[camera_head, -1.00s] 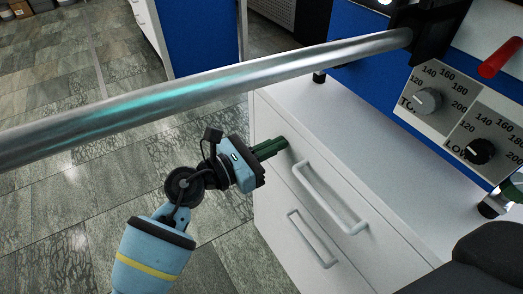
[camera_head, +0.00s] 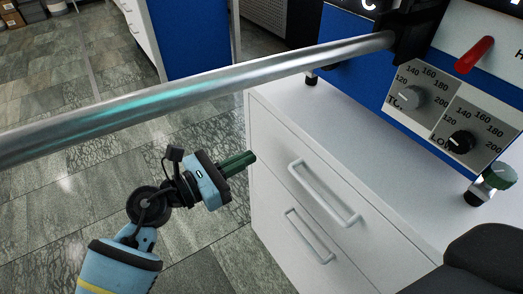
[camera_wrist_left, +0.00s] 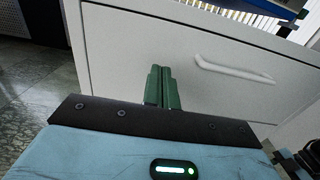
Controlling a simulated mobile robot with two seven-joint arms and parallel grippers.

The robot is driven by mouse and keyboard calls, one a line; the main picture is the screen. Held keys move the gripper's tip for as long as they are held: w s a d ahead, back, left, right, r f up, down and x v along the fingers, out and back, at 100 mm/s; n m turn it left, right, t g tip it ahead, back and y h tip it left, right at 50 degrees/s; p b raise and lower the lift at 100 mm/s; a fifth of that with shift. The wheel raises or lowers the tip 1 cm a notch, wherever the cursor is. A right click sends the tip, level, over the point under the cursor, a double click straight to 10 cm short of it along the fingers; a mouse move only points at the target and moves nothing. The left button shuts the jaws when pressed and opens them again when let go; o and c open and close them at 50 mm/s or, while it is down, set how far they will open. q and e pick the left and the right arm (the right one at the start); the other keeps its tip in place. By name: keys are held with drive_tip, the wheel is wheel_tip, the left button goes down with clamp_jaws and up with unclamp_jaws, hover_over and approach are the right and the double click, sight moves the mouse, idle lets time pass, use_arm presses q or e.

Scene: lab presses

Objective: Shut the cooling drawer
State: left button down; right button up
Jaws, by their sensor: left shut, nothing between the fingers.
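The white cabinet under the press has an upper drawer (camera_head: 281,147) with a white bar handle (camera_head: 323,194). This drawer front looks flush with the cabinet, with no clear gap showing. It also fills much of the left wrist view (camera_wrist_left: 125,50), handle (camera_wrist_left: 235,70) to the right. My left gripper (camera_head: 252,157) is shut and empty, its green fingers pointing at the drawer front near its left end. In the left wrist view the fingertips (camera_wrist_left: 160,70) are in front of the panel; whether they touch it is unclear. My right gripper is not identifiable in view.
A lower drawer with its own handle (camera_head: 310,237) is below. A long metal bar (camera_head: 200,90) crosses above my left arm. The blue press with dials (camera_head: 408,97) and a red lever (camera_head: 474,55) stands on the cabinet. Tiled floor (camera_head: 60,190) is open at left.

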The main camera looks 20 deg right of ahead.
use_arm(q)
drive_tip(key=v, duration=0.7)
use_arm(e)
drive_tip(key=shift+w+d+r, duration=0.15)
drive_tip(key=shift+w+r, duration=0.25)
drive_tip(key=shift+r, duration=0.05)
use_arm(q)
drive_tip(key=shift+w+f, duration=0.1)
drive_tip(key=shift+w, duration=0.05)
use_arm(e)
drive_tip(key=shift+w, duration=0.1)
